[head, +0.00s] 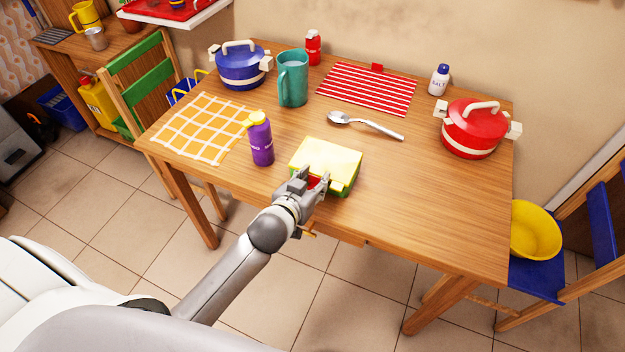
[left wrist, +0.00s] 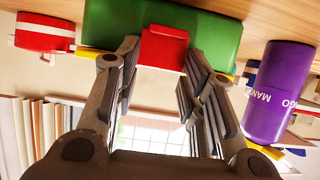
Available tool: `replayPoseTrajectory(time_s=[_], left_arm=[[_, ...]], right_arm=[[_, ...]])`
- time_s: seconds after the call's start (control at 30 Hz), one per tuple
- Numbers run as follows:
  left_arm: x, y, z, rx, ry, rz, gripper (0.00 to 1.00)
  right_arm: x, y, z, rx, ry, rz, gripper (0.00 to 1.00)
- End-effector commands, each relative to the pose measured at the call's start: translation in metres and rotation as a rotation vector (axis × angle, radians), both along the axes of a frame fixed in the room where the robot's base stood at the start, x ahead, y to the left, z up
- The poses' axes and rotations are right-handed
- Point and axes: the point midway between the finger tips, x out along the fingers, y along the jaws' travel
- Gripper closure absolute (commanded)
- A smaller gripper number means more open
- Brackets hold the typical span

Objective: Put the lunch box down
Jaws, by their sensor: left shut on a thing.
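The lunch box (head: 330,155) has a pale yellow lid and a green body, and is near the front edge of the wooden table. Whether its base touches the tabletop is hard to tell. My left gripper (head: 312,180) is at its near side, shut on its red front piece. The left wrist view, which is upside down, shows the green body of the lunch box (left wrist: 218,32) and the red piece (left wrist: 164,46) between the fingers (left wrist: 163,68). My right gripper is out of view.
A purple bottle (head: 261,142) stands close left of the lunch box. A spoon (head: 365,124) lies behind it. A teal mug (head: 293,78), blue pot (head: 241,68) and red pot (head: 473,130) stand farther back. The table (head: 430,205) is clear to the right.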

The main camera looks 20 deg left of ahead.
Motion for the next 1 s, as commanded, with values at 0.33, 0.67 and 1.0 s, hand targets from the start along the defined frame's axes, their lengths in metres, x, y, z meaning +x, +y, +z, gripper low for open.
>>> replayPoseTrajectory(time_s=[0.33,0.67,1.0], left_arm=[[0.0,0.0,-0.001,0.0,-0.001,0.0,0.4],[-0.004,0.0,0.002,0.0,-0.001,-0.001,0.4],[-0.054,0.002,0.022,0.0,0.001,0.0,0.4]], right_arm=[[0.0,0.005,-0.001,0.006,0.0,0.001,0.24],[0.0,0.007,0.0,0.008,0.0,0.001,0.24],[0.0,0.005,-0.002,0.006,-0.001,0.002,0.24]])
